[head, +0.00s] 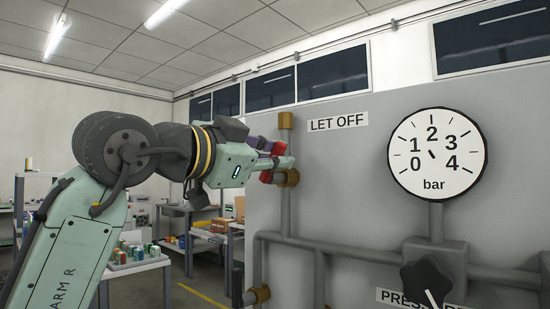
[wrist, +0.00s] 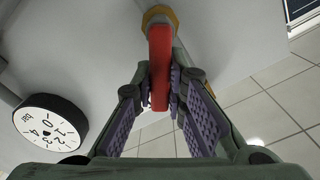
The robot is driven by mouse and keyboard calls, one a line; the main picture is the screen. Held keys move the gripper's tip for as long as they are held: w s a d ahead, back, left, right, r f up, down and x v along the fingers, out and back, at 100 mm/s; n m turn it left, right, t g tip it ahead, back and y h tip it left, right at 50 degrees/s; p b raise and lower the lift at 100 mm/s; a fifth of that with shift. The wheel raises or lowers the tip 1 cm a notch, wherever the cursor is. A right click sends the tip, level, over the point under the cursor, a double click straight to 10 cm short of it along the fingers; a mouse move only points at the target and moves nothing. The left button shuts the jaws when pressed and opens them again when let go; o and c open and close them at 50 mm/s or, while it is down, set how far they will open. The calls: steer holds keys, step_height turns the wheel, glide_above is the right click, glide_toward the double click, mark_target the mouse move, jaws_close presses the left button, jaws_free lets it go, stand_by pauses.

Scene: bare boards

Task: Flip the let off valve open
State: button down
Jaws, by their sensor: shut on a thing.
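The let off valve's red lever (wrist: 160,65) stands between the purple ribbed pads of my gripper (wrist: 160,95) in the wrist view. The pads are shut on the lever. A brass fitting (wrist: 158,16) sits at the lever's far end. In the head view my gripper (head: 279,162) is at the valve on the vertical pipe, left of the "LET OFF" label (head: 338,122). Little of the red lever (head: 268,177) shows there, as my gripper covers much of it. The brass valve body (head: 291,178) is partly hidden behind the fingers.
A round pressure gauge (head: 437,154) is on the grey panel at right. A black star-shaped knob (head: 426,279) is below it, over a partly hidden label. Grey pipes (head: 340,246) run across the panel. Tables with small items (head: 133,266) stand at the left.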

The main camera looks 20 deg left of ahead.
steer(key=shift+n, duration=0.3)
steer(key=shift+w+a+r+n+p, duration=0.1)
steer(key=shift+a+r+n+p, duration=0.1)
steer(key=shift+n+p, duration=0.3)
steer(key=shift+w+a+r+n+p, duration=0.15)
steer(key=shift+n+p, duration=0.1)
steer(key=shift+n, duration=0.45)
steer(key=shift+w+a+f+n+p, duration=0.1)
steer(key=shift+a+n+p, duration=0.2)
steer(key=shift+n, duration=0.6)
steer(key=shift+w+a+n+p, duration=0.15)
steer(key=shift+a+n, duration=0.15)
steer(key=shift+n, duration=0.6)
steer(key=shift+s+a, duration=0.1)
steer(key=c, duration=1.6)
jaws_free()
steer(key=shift+s, duration=0.1)
steer(key=v, duration=1.1)
steer(key=shift+s+a, duration=0.15)
steer(key=shift+s, duration=0.25)
